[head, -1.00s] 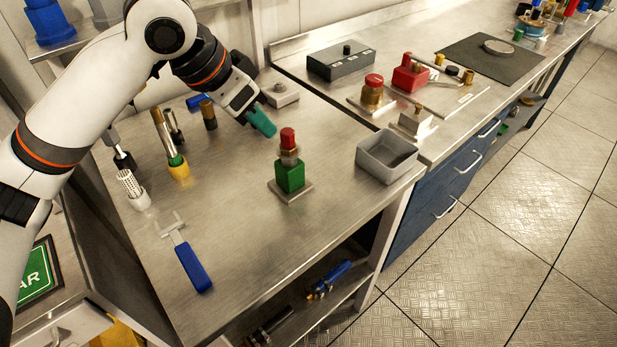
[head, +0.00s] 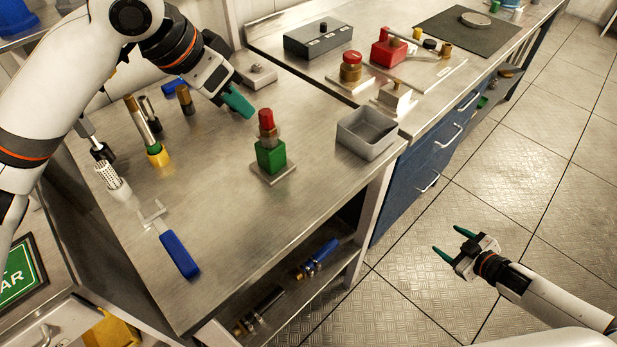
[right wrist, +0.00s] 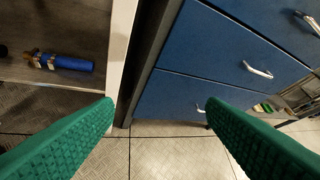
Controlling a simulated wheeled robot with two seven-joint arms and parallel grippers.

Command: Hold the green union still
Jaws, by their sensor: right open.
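The green union (head: 270,157) stands upright on a small metal plate on the steel bench, with a brass collar and a red cap (head: 266,119) on top. My left gripper (head: 240,104) is above the bench, up and to the left of the union and apart from it. Its green fingers overlap from this angle, so its opening does not show. My right gripper (head: 449,244) is open and empty, out over the floor to the right of the bench. Its two green fingers stand wide apart in the right wrist view (right wrist: 160,115), with nothing between them.
A grey open bin (head: 367,135) sits at the bench's right edge. A blue-handled wrench (head: 179,254) lies at the front left. A lower shelf holds a blue tool (head: 318,257), also in the right wrist view (right wrist: 66,64). Blue drawers (head: 416,179) with protruding handles stand beyond the bench.

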